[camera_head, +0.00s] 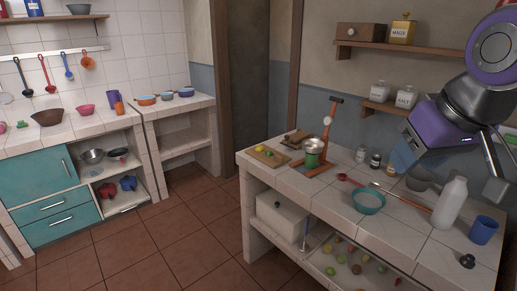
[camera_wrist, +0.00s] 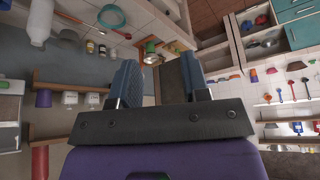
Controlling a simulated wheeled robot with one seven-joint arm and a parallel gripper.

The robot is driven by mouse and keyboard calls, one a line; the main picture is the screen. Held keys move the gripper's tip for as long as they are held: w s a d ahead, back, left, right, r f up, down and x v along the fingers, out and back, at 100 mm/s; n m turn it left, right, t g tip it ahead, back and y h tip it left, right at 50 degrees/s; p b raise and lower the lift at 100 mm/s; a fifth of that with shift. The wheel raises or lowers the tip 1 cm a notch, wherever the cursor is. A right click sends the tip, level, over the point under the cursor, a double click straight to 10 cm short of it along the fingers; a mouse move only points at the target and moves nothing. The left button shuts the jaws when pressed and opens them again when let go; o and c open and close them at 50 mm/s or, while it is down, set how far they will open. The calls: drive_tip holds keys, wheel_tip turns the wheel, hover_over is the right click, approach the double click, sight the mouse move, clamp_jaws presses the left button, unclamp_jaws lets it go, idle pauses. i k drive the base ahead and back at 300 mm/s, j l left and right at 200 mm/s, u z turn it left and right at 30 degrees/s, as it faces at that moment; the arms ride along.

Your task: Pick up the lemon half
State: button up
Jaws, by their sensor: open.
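My gripper (camera_head: 400,160) is raised over the right part of this counter, well away from the board. In the wrist view my gripper (camera_wrist: 156,78) shows two blue-padded fingers spread apart with nothing between them. I cannot make out the lemon half in the wrist view, where the room appears upside down.
An orange stand with a green pot (camera_head: 313,150) stands just right of the board. A teal bowl (camera_head: 368,201), a white bottle (camera_head: 450,202), a blue cup (camera_head: 483,230) and small jars stand farther right. Wall shelves (camera_head: 390,108) hold canisters behind. Several round fruits lie on the lower shelf.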

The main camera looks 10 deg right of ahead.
sight(260, 148)
drive_tip(key=i+j, duration=0.35)
drive_tip(key=i, duration=0.2)
drive_tip(key=i+j, duration=0.4)
drive_tip(key=i, duration=0.15)
drive_tip(key=i+j, duration=0.35)
drive_tip(key=i, duration=0.2)
drive_tip(key=i+j, duration=0.4)
drive_tip(key=i, duration=0.2)
